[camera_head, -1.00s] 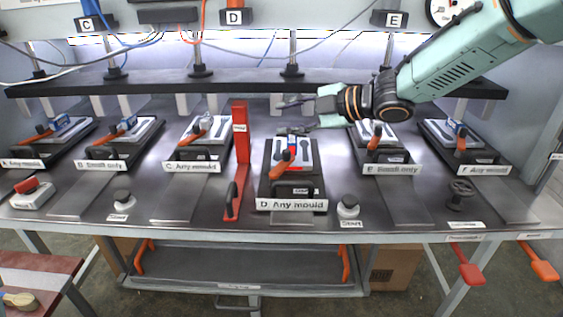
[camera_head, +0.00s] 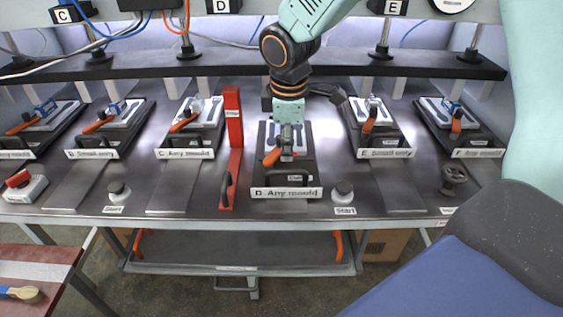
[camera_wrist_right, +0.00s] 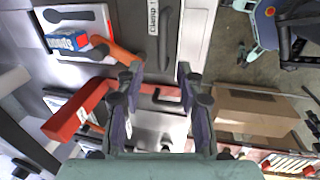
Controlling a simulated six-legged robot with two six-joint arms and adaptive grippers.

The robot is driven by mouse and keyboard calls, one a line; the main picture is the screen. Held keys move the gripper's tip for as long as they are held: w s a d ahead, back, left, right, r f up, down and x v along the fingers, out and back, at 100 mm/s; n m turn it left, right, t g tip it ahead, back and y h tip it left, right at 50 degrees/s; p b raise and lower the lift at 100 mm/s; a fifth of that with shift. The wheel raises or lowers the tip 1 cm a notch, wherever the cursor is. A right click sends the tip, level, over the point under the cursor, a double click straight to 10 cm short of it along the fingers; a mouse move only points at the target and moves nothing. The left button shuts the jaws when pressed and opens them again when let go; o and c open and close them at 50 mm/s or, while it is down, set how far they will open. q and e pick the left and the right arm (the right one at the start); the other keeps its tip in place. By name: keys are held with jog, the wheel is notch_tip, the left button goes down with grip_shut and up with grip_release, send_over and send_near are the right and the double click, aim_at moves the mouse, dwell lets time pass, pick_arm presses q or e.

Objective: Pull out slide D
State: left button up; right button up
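Slide D (camera_head: 302,172) is a black tray with a grey mould top, an orange lever (camera_head: 271,158) and a front label "D Any mould" (camera_head: 287,193). It stands at the middle of the press table. My right gripper (camera_head: 288,142) hangs over it, pointing down, and hides part of the mould. In the right wrist view the fingers (camera_wrist_right: 160,72) are apart with nothing held between them. My left gripper is not in view.
A red bar (camera_head: 233,120) with a black handle stands left of slide D. Slides C (camera_head: 188,140) and E (camera_head: 375,140) flank it. A Start button (camera_head: 343,191) is at front right. A black beam (camera_head: 130,69) crosses behind. A low shelf (camera_head: 235,253) lies beneath.

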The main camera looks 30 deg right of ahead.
aim_at(287, 170)
jog(key=f, duration=0.2)
jog(key=f+b, duration=0.1)
jog(key=f, duration=0.4)
jog(key=shift+w+d, duration=0.4)
jog(key=shift+s+f, duration=0.1)
jog(key=shift+f, duration=0.15)
jog(key=shift+a+r, duration=0.1)
jog(key=shift+a, duration=0.1)
jog(key=shift+c, duration=0.2)
jog(key=shift+d, duration=0.2)
jog(key=c, duration=0.5)
grip_shut()
